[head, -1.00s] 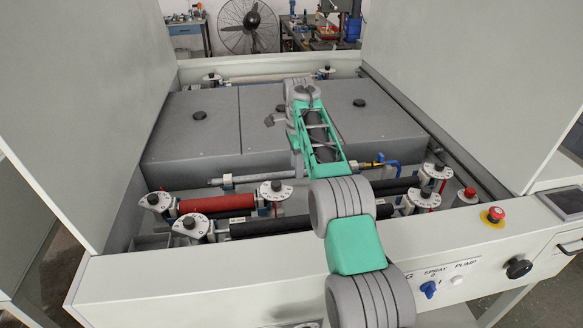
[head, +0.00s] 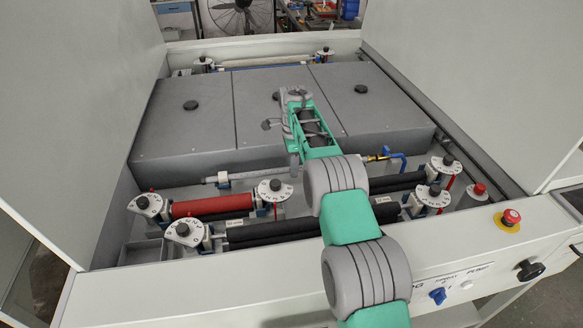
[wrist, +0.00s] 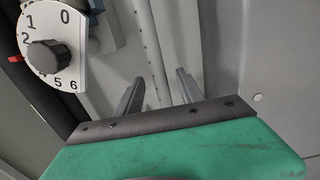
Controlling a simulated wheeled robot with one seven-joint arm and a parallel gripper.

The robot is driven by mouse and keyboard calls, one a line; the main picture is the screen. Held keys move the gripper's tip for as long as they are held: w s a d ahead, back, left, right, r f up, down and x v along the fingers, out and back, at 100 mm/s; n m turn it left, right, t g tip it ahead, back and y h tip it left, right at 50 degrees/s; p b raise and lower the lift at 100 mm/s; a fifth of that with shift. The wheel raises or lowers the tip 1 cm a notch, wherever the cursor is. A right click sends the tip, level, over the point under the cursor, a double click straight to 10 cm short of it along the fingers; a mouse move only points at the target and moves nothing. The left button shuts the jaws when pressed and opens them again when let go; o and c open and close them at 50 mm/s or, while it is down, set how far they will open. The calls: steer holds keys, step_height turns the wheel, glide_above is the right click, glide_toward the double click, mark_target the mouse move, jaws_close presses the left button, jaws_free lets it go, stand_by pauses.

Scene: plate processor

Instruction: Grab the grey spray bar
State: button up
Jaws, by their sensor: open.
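The grey spray bar (head: 247,174) is a thin pale pipe lying in front of the grey covers, with a yellow fitting at its right end. Its middle is hidden behind my arm. In the wrist view the spray bar (wrist: 149,45) shows small holes along its length and runs down between my two fingers. My gripper (wrist: 158,88) is open and empty, with one finger on each side of the bar in the picture. How far the fingertips are above the bar I cannot tell. In the head view my gripper (head: 293,160) is over the bar, its fingers barely visible.
A red roller (head: 199,207) and black rollers (head: 280,229) lie in front of the bar. Numbered dials with black knobs (head: 275,186) stand at the roller ends, one close to my gripper (wrist: 48,57). Grey covers (head: 190,125) stand close behind the bar.

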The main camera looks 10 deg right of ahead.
steer(key=shift+f, duration=0.15)
jaws_close()
stand_by(0.4)
